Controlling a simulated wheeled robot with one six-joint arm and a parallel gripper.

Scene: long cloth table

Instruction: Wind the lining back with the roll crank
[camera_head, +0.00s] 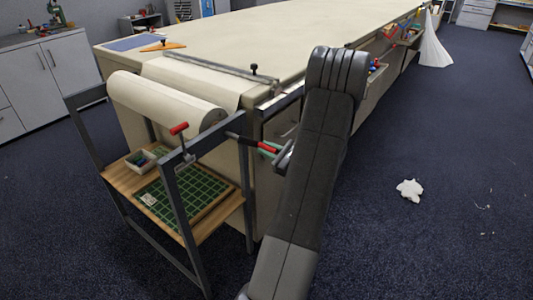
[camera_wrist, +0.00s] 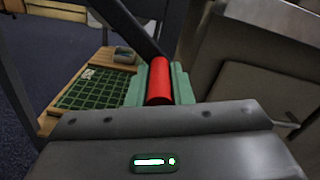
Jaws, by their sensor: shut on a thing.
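The cream lining roll (camera_head: 165,102) lies on a grey metal rack at the table's near end. Cloth runs from it onto the tabletop. My gripper (camera_head: 267,148) is to the right of the rack, its teal fingers closed around a red crank handle (camera_head: 268,148). A dark rod (camera_head: 238,136) leads from this handle towards the roll's right end; its joint with the roll is unclear. In the wrist view the red handle (camera_wrist: 159,82) sits between both teal fingers. A second red handle (camera_head: 180,128) on a grey stem stands at the rack's front corner.
The rack's grey frame (camera_head: 178,200) and wooden shelf (camera_head: 215,219) stand left of my arm. The shelf holds a green grid mat (camera_head: 180,198) and a small tray (camera_head: 140,161). A bar (camera_head: 222,72) crosses the cloth table (camera_head: 290,35).

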